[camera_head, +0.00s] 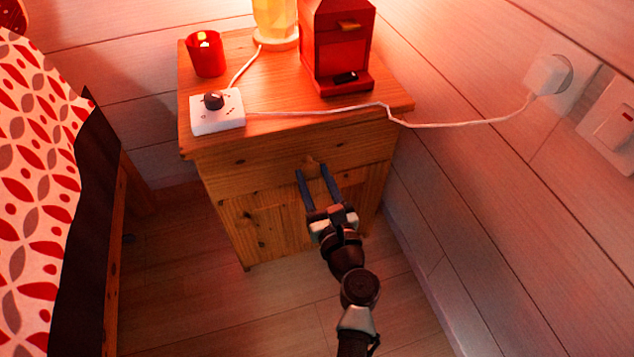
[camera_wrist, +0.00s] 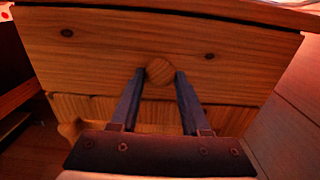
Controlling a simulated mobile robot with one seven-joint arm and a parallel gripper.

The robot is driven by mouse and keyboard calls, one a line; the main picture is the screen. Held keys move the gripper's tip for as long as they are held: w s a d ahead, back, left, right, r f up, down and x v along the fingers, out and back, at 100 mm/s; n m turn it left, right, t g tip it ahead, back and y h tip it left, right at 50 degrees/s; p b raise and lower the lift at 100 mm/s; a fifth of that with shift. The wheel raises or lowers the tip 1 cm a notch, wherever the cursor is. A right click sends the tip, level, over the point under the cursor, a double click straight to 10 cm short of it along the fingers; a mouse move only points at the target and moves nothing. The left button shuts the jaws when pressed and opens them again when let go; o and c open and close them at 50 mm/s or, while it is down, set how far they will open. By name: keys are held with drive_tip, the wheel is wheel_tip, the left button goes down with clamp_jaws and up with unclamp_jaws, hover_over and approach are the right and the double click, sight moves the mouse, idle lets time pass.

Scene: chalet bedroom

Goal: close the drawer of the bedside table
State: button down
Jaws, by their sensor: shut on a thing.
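The wooden bedside table (camera_head: 225,218) stands against the wall in the head view. Its drawer (camera_head: 245,165) is at the top, under the tabletop, and the drawer front (camera_wrist: 235,60) fills much of the wrist view. How far the drawer is open is hard to tell; its front appears to stand forward of the panel below. The round wooden knob (camera_wrist: 160,72) is at the drawer front's middle. My gripper (camera_head: 316,170) reaches it from the front, and in the wrist view its two dark fingers (camera_wrist: 160,78) are shut on the knob, one on each side.
On the tabletop (camera_head: 280,125) are a red candle cup (camera_head: 206,56), a lamp (camera_head: 276,22), a red machine (camera_head: 338,45) and a white dimmer box (camera_head: 217,112). A white cable runs to the wall plug (camera_head: 548,75). The bed (camera_head: 40,190) is at left; floor is clear between.

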drive_tip(key=shift+w+r, duration=0.1)
drive_tip(key=shift+w, duration=0.05)
drive_tip(key=shift+c, duration=1.9)
unclamp_jaws()
drive_tip(key=p+v, duration=0.4)
drive_tip(key=v, duration=0.9)
drive_tip(key=shift+w, duration=0.1)
